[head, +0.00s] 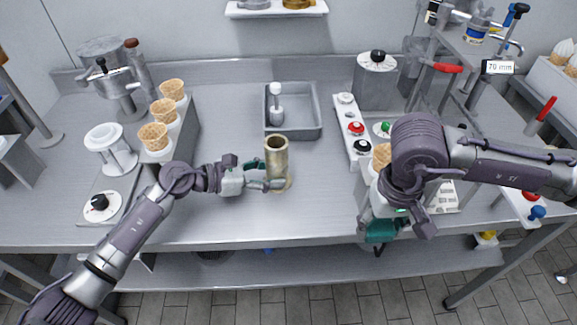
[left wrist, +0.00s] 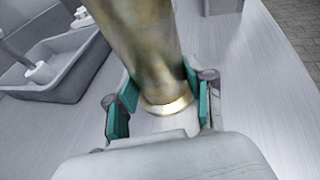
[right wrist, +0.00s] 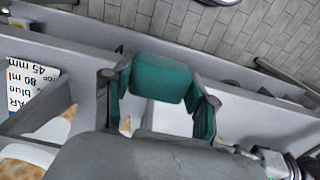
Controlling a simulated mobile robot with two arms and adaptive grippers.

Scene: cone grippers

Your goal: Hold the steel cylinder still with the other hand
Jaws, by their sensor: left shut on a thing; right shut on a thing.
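The steel cylinder (head: 277,157) looks brassy and mottled and stands upright on the table, left of centre in the head view. My left gripper (head: 268,184) is shut around its lower part. In the left wrist view the cylinder (left wrist: 140,45) rises between the teal pads of my left gripper (left wrist: 163,105), with a shiny ring at its foot. My right gripper (head: 379,228) is at the table's front edge, pointing down, away from the cylinder.
A grey tray (head: 312,128) with a white-headed tool (head: 276,103) lies behind the cylinder. A holder (head: 184,137) with several cones stands to the left. A panel of coloured knobs (head: 349,107) is at right. The table between the two grippers (head: 325,205) is clear.

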